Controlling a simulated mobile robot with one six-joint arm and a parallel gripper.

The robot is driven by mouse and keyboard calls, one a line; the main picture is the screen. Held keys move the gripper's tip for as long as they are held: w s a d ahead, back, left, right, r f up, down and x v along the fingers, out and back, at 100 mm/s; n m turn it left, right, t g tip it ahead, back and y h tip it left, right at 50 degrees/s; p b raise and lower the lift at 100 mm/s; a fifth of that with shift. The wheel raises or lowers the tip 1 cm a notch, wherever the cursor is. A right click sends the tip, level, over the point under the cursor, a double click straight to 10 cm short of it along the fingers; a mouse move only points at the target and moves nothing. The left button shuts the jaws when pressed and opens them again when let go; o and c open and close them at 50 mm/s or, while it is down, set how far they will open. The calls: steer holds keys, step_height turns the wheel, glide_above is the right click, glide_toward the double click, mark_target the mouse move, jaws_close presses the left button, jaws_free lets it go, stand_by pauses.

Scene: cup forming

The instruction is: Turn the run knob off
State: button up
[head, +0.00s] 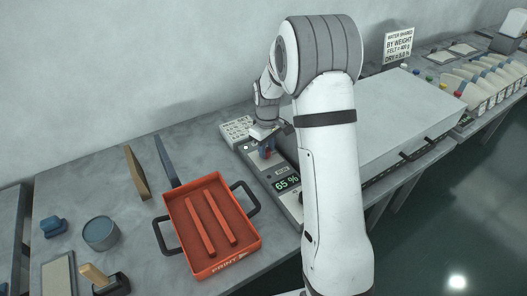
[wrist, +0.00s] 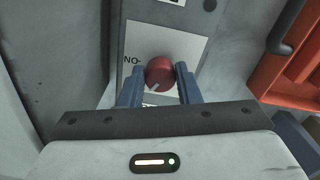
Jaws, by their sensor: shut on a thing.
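The run knob (wrist: 159,73) is red and round, with a pale pointer mark aimed to the lower left in the wrist view. It sits on a white label plate (wrist: 190,47) where the letters "NO" show, upside down or mirrored, to its left. My gripper (wrist: 159,84) has its two blue fingers closed on either side of the knob. In the head view my gripper (head: 267,153) is at the control panel (head: 283,179), just above a green "65 %" display. The arm partly hides the panel there.
A red tray (head: 184,233) with two bars stands left of the panel. A large white box unit (head: 400,115) lies right of it. Left on the table are a blue-grey round tub (head: 100,233), a blue block (head: 53,226) and a wooden board (head: 137,172).

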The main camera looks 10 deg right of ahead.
steer(key=n, duration=0.4)
steer(key=shift+w+a+r+b, duration=0.1)
steer(key=shift+w+a+b, duration=0.1)
steer(key=shift+b, duration=0.2)
steer(key=shift+n, duration=0.8)
steer(key=shift+s, duration=0.1)
steer(key=o, duration=1)
steer(key=shift+r, duration=0.25)
step_height(320, 180, up, 7)
steer(key=shift+r+b, duration=0.1)
steer(key=shift+b, duration=0.25)
